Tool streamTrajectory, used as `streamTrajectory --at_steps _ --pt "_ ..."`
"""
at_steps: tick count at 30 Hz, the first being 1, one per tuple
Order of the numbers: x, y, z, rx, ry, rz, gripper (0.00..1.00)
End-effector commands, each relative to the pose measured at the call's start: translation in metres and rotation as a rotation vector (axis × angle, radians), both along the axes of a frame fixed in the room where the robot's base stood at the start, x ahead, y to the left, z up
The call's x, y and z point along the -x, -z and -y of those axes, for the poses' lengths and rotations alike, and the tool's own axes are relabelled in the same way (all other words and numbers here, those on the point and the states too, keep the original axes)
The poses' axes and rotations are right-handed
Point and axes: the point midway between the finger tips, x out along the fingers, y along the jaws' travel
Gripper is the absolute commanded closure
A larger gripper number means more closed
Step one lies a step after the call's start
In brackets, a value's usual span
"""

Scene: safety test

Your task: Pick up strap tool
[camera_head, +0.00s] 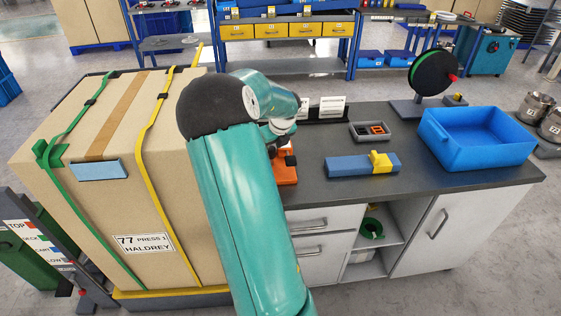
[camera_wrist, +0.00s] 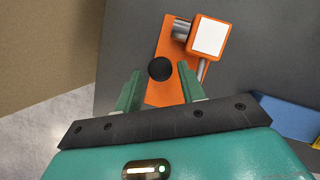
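The orange tool, which looks like the strap tool, lies on the dark worktop. In the wrist view it shows an orange base plate (camera_wrist: 164,94), an orange block with a white top (camera_wrist: 208,38), a silver cylinder and a round black knob (camera_wrist: 160,69). My gripper (camera_wrist: 160,71) is open, with its two green fingers on either side of the knob. I cannot tell the height gap, and no contact shows. In the head view my arm hides much of the orange tool (camera_head: 287,178).
A strapped carton (camera_head: 180,210) stands left of the worktop. On the worktop (camera_head: 440,180) are a blue block with a yellow slider (camera_head: 345,166), a small grey tray (camera_head: 357,137), a blue bin (camera_head: 470,160), a strap reel (camera_head: 425,73) and label cards (camera_head: 333,101) behind.

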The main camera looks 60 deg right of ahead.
Motion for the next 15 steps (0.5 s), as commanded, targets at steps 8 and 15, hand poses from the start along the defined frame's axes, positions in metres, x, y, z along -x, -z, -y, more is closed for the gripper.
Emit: streamTrajectory --at_steps 8,15 --pt "-0.012 0.036 0.006 -0.002 0.000 -0.003 0.60" --pt "-0.018 0.048 0.008 0.002 -0.001 0.000 0.60"
